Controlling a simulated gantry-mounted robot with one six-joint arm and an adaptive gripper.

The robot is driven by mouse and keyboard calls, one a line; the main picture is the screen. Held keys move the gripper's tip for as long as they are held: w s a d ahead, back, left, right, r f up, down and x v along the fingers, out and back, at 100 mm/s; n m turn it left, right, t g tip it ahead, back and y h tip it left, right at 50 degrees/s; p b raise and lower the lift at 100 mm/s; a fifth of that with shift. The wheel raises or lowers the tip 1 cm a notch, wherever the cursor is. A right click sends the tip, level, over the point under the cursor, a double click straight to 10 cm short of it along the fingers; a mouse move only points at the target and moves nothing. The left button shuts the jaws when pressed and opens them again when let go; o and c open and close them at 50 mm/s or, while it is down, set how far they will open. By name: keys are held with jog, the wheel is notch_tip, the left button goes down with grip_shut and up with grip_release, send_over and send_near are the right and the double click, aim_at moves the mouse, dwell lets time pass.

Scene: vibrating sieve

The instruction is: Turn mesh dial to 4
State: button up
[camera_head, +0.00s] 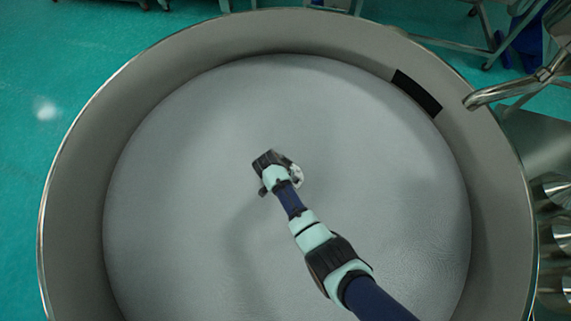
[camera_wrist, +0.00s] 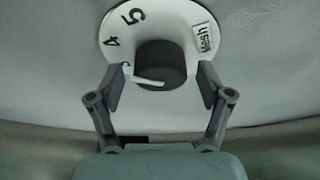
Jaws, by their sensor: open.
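In the wrist view, the mesh dial is a white disc (camera_wrist: 170,20) with a dark round knob (camera_wrist: 160,60) at its centre. A white pointer bar on the knob runs left, its end near a partly hidden mark that looks like a 3. The 4 and 5 show further up the disc's left side, and a "Mesh" label is at upper right. My gripper (camera_wrist: 161,85) is open, one finger on each side of the knob. I cannot tell whether they touch it. In the head view my gripper (camera_head: 264,165) partly hides the white dial (camera_head: 294,172).
The dial sits inside the large round sieve with a grey wall (camera_head: 85,190) and a pale floor (camera_head: 180,200). A black patch (camera_head: 416,93) is on the wall at upper right. A metal spout (camera_head: 505,91) reaches over the right rim. The floor around my arm is clear.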

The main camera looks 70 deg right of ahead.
jog(key=v, duration=1.1)
jog(key=shift+a+r, duration=0.2)
jog(key=shift+r, duration=0.05)
jog(key=shift+w, duration=0.1)
